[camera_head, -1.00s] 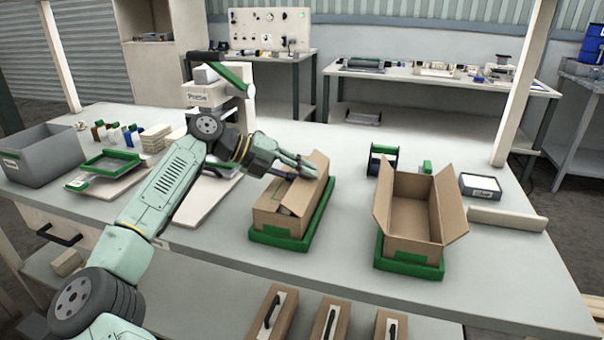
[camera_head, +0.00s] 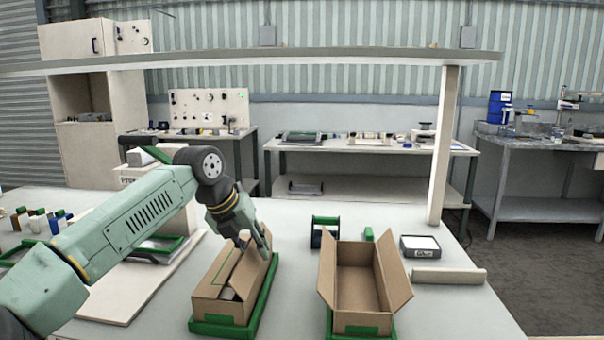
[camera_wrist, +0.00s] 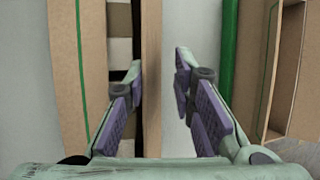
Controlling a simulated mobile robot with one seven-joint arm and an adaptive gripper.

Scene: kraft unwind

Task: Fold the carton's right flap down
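The left carton (camera_head: 213,309) is brown cardboard and sits in a green tray (camera_head: 262,303) on the bench. Its right flap (camera_head: 252,273) stands up, and its left flap (camera_head: 216,262) leans over the opening. Pale and dark contents show inside through the gap. My gripper (camera_head: 258,243) is at the top of this right flap. In the wrist view, my gripper (camera_wrist: 158,70) is open, with one finger on each side of the right flap's edge (camera_wrist: 151,60). I cannot tell whether either finger touches it.
A second carton (camera_head: 357,283) stands open in its own green tray to the right, its side flaps spread. Behind it are a green-and-black holder (camera_head: 325,230) and a labelled box (camera_head: 420,246). A pale bar (camera_head: 449,276) lies at the right. A shelf post (camera_head: 445,150) rises behind.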

